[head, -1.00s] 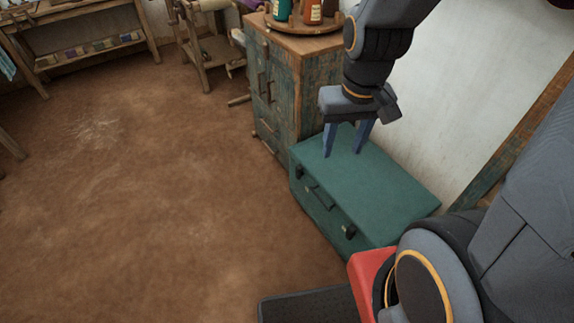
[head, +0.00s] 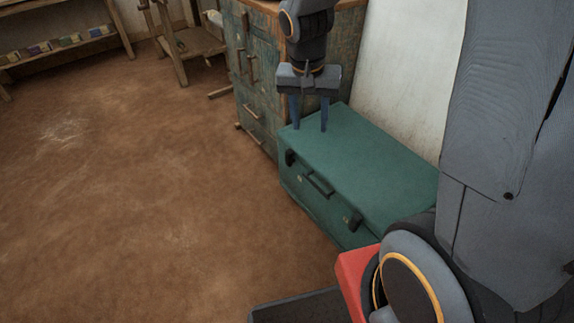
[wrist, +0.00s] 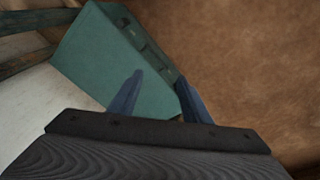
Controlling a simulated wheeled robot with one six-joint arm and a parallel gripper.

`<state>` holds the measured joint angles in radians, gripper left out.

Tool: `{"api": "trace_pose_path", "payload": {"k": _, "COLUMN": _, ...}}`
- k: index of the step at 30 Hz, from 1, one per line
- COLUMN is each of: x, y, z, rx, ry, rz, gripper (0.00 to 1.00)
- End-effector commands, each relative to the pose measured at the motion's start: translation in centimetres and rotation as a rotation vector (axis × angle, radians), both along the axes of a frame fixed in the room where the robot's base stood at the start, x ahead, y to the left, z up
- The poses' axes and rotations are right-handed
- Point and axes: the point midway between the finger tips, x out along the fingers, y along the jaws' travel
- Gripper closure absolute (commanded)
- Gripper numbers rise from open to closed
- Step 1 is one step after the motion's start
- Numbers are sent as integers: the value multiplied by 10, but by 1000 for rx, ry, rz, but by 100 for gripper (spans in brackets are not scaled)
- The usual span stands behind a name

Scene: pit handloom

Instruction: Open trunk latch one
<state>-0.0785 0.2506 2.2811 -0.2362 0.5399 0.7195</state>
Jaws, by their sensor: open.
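The green trunk (head: 375,170) stands closed against the white wall. Its front face carries a dark latch (head: 290,157) near the far left end, a second dark latch (head: 353,222) nearer to me, and a handle (head: 319,185) between them. Which latch is number one cannot be told. My gripper (head: 310,128) is open and empty, fingers pointing down at the trunk's far end, near the far latch; touching or hovering is unclear. In the wrist view the trunk (wrist: 95,60) lies beyond my open fingers (wrist: 160,76), with its front fittings small and dark.
A worn painted cabinet (head: 262,85) stands just beyond the trunk's far end, close behind my gripper. A wooden frame (head: 190,45) and a shelf with colourful items (head: 60,45) are farther back. The brown floor (head: 150,210) in front of the trunk is clear.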

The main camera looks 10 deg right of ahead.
Motion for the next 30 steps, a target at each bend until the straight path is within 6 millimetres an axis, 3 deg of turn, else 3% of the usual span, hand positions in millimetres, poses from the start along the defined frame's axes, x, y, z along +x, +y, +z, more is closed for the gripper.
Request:
{"api": "trace_pose_path", "payload": {"k": 1, "x": 11, "y": 1, "z": -20, "rx": -6, "ry": -1, "rz": -22, "gripper": 56}}
{"api": "trace_pose_path", "payload": {"k": 30, "x": 178, "y": 12, "z": -245, "rx": -119, "ry": -133, "rz": -522, "gripper": 56}}
